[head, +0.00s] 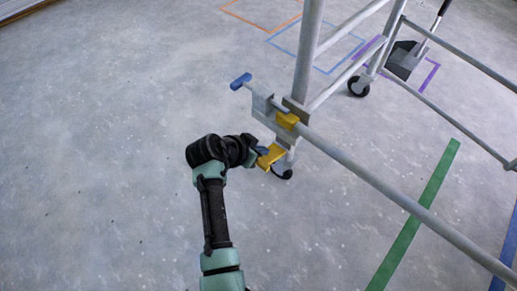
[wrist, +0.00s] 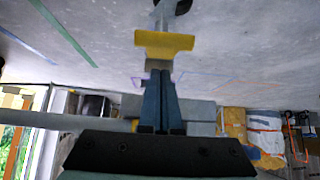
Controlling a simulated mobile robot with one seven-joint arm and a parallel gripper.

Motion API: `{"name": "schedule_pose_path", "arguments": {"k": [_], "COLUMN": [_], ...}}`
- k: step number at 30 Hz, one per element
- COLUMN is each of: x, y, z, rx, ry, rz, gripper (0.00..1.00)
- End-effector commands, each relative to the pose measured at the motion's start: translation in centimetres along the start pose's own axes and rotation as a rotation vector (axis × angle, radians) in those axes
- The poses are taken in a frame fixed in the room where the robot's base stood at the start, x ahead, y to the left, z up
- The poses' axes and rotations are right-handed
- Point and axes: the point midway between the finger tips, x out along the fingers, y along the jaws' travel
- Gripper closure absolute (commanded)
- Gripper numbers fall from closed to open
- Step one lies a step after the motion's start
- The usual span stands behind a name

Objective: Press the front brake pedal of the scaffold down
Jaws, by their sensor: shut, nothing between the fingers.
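The scaffold (head: 303,62) is a grey tube frame on casters. Its front brake pedal (head: 271,158) is a yellow plate low at the near post, beside a dark caster wheel (head: 284,172). My gripper (head: 262,150) is at the pedal, its blue fingers close to the yellow plate. In the wrist view the fingers of my gripper (wrist: 161,80) are shut and empty, pointing toward the yellow pedal (wrist: 165,45). I cannot tell whether the fingertips touch it. The pedal's tilt is hard to judge.
A yellow block (head: 287,120) and a lever with a blue knob (head: 241,81) sit on the post above the pedal. A long rail (head: 390,190) runs to the lower right. A rear caster (head: 358,87) stands farther back. The floor at left is clear.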

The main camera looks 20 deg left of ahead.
Motion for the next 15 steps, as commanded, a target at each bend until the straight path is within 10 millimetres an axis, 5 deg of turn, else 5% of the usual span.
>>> {"name": "schedule_pose_path", "arguments": {"k": [15], "x": [0.3], "y": [0.0], "z": [1.8], "rx": [0.002], "ry": [0.003], "rz": [0.000], "gripper": [1.00]}}
